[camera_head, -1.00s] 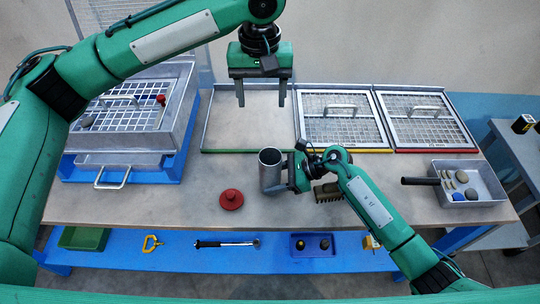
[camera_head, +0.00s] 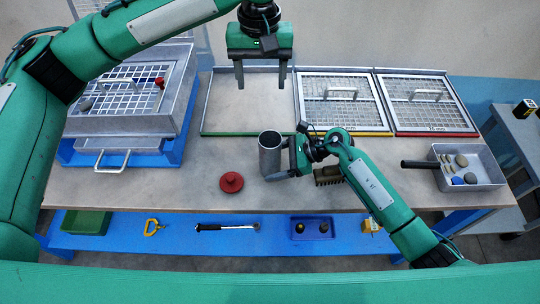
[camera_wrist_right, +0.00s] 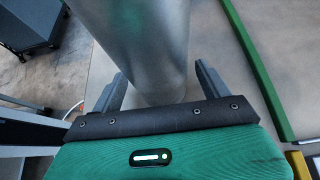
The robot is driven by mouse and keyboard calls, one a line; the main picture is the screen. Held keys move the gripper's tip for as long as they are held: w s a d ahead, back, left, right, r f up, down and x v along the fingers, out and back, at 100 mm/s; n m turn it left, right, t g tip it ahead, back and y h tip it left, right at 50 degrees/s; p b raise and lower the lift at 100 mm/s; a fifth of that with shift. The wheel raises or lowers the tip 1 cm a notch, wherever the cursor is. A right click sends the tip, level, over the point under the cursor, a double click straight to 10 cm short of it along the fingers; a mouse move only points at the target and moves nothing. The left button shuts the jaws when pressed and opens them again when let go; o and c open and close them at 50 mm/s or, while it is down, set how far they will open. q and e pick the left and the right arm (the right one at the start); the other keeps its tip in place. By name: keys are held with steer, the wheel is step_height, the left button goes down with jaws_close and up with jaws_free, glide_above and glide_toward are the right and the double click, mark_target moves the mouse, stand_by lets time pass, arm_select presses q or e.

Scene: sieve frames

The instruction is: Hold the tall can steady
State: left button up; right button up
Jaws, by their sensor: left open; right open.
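The tall can (camera_head: 269,154) is a grey metal cylinder standing upright on the table, open at the top. My right gripper (camera_head: 279,172) is at its right side, low down. In the right wrist view the can (camera_wrist_right: 140,45) fills the space ahead, between the two open fingers of the right gripper (camera_wrist_right: 158,88). I cannot tell whether either finger touches it. My left gripper (camera_head: 261,82) is open and empty, pointing down above the green-edged frame at the back.
A red knobbed disc (camera_head: 231,182) lies left of the can. A brush (camera_head: 328,175) lies behind my right wrist. Two mesh sieve frames (camera_head: 342,103) (camera_head: 428,104) lie at the back right. A grey tray (camera_head: 490,180) with stones is at the right; a stacked sieve (camera_head: 130,99) stands left.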

steer(key=v, duration=1.1)
steer(key=shift+d+r, duration=0.1)
steer(key=shift+d, duration=0.2)
